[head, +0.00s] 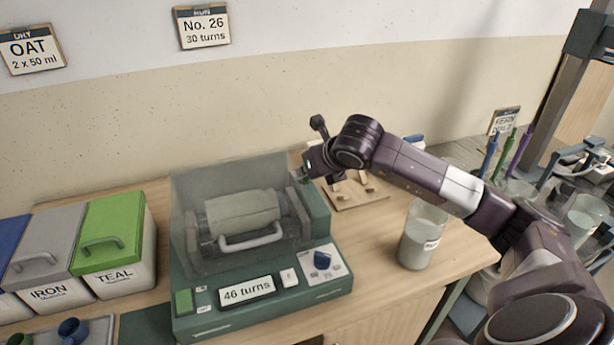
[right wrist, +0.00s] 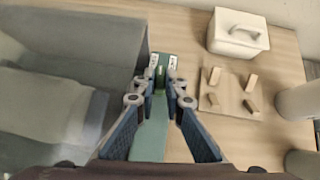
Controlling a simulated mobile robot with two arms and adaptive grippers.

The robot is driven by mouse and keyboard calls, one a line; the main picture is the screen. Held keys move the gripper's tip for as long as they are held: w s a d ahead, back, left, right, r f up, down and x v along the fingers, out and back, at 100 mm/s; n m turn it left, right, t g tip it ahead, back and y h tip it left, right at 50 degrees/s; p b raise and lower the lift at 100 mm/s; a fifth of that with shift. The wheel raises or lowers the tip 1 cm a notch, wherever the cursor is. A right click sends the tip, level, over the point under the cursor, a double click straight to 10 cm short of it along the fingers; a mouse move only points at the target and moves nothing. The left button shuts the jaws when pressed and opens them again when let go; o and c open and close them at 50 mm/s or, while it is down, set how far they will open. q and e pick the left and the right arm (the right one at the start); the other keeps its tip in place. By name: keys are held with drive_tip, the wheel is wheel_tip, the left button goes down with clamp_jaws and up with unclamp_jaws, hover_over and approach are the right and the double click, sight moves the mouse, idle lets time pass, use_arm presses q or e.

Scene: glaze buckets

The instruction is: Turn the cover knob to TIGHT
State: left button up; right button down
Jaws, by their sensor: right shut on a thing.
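The green machine (head: 262,308) stands on the wooden table, with a clear cover (head: 230,170) over a pale drum (head: 243,212) with a white handle. My right gripper (head: 305,172) reaches down to the machine's back right corner. In the right wrist view my right gripper (right wrist: 160,76) is shut on a small green knob (right wrist: 160,72) on the machine's green right side strip (right wrist: 150,135). The fingers hide much of the knob, and I cannot read its setting or a TIGHT mark. My left gripper is not in view.
A glass jar (head: 420,240) stands to the right. A board with wooden pegs (right wrist: 228,95) and a white lidded box (right wrist: 238,35) lie behind. Lidded bins (head: 115,240) stand left.

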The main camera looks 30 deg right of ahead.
idle(0.4)
drive_tip(key=c, duration=2)
unclamp_jaws()
drive_tip(key=shift+s, duration=0.1)
drive_tip(key=shift+a, duration=0.1)
drive_tip(key=v, duration=0.7)
drive_tip(key=shift+r, duration=0.2)
drive_tip(key=shift+s+d+r, duration=0.15)
drive_tip(key=shift+s+d, duration=0.05)
drive_tip(key=shift+s, duration=0.1)
drive_tip(key=shift+o, duration=0.2)
